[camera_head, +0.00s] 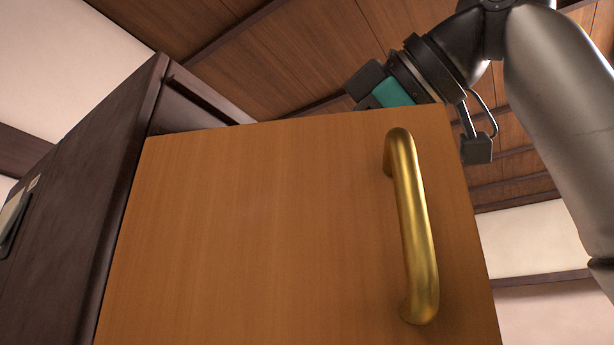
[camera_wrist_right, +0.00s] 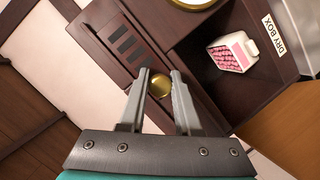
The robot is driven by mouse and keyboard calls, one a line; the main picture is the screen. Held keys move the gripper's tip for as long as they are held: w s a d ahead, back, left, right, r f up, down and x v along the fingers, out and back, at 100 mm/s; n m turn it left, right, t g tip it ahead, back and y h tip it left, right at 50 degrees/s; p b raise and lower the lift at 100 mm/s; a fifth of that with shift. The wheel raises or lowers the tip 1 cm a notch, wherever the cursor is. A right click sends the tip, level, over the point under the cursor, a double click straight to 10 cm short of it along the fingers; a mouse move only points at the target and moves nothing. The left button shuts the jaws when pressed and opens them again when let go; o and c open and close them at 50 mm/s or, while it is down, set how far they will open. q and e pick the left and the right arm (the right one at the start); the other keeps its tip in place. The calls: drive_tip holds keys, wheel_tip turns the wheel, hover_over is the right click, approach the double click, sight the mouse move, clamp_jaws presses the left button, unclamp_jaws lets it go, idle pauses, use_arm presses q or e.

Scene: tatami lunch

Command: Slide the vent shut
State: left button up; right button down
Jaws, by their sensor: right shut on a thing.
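The vent (camera_wrist_right: 126,42) shows in the right wrist view as a dark wooden panel with several dark slots, left of centre near the top. A round brass knob (camera_wrist_right: 161,88) sits at the lower end of this panel. My right gripper (camera_wrist_right: 160,77) has its two fingers on either side of the knob and is shut on it. In the head view only the back of this gripper, with a teal band (camera_head: 391,93), shows above the door's top edge. Its fingers, the knob and the vent are hidden there. My left gripper is in neither view.
An open wooden door (camera_head: 260,220) with a brass handle (camera_head: 415,230) fills the head view, in front of a dark cabinet (camera_head: 90,160). In the right wrist view, a white and pink carton (camera_wrist_right: 232,53) stands in a compartment beside a DRY BOX label (camera_wrist_right: 274,34).

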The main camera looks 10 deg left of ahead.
drive_tip(key=shift+w+d, duration=0.25)
drive_tip(key=shift+w, duration=0.25)
drive_tip(key=c, duration=1.1)
unclamp_jaws()
drive_tip(key=o, duration=0.5)
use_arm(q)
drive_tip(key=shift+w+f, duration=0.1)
use_arm(e)
drive_tip(key=shift+s, duration=0.1)
drive_tip(key=shift+d, duration=0.1)
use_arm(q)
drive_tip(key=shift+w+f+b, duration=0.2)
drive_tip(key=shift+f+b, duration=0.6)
use_arm(e)
drive_tip(key=v, duration=1.5)
